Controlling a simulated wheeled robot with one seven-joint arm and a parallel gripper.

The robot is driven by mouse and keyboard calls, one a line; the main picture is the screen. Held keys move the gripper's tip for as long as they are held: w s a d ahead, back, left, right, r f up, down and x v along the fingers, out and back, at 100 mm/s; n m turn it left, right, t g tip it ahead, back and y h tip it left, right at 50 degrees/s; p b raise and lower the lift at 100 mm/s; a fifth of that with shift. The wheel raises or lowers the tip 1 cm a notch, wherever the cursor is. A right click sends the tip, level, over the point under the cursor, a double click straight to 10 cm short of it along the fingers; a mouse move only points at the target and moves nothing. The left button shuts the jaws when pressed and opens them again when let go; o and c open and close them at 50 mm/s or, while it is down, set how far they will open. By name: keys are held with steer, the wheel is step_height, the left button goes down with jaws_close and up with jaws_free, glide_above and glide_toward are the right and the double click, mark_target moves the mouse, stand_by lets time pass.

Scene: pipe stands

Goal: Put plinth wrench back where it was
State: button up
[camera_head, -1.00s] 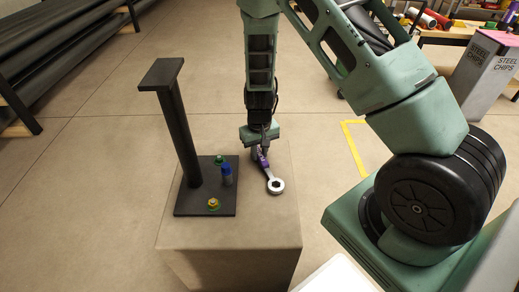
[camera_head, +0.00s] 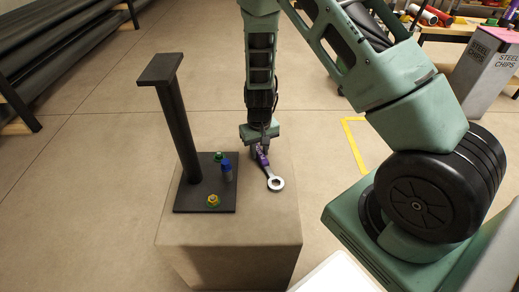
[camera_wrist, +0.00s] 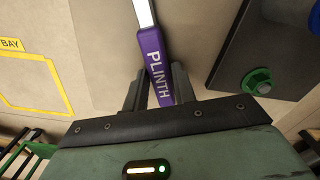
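The plinth wrench (camera_head: 275,184) has a silver ring end and a purple handle marked PLINTH. In the head view it is on or just over the right side of the plinth top (camera_head: 270,222), ring toward the camera. My gripper (camera_wrist: 160,80) points down at the handle (camera_wrist: 154,60), with one dark finger close against each side. It looks shut on the handle; no clear gap shows. I cannot tell whether the wrench is touching the plinth.
Left of the wrench stands a dark pipe stand (camera_head: 180,125) with a tall post. Its base carries a blue-topped bolt (camera_head: 227,170), a green nut (camera_head: 219,157) and a yellow-green nut (camera_head: 213,201). Yellow floor tape (camera_head: 355,140) and a STEEL CHIPS bin (camera_head: 483,70) lie to the right.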

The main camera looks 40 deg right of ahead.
stand_by(0.3)
steer(key=o, duration=0.5)
steer(key=shift+o, duration=0.2)
steer(key=shift+r, duration=0.15)
steer(key=shift+r+p, duration=3.3)
steer(key=shift+r, duration=0.1)
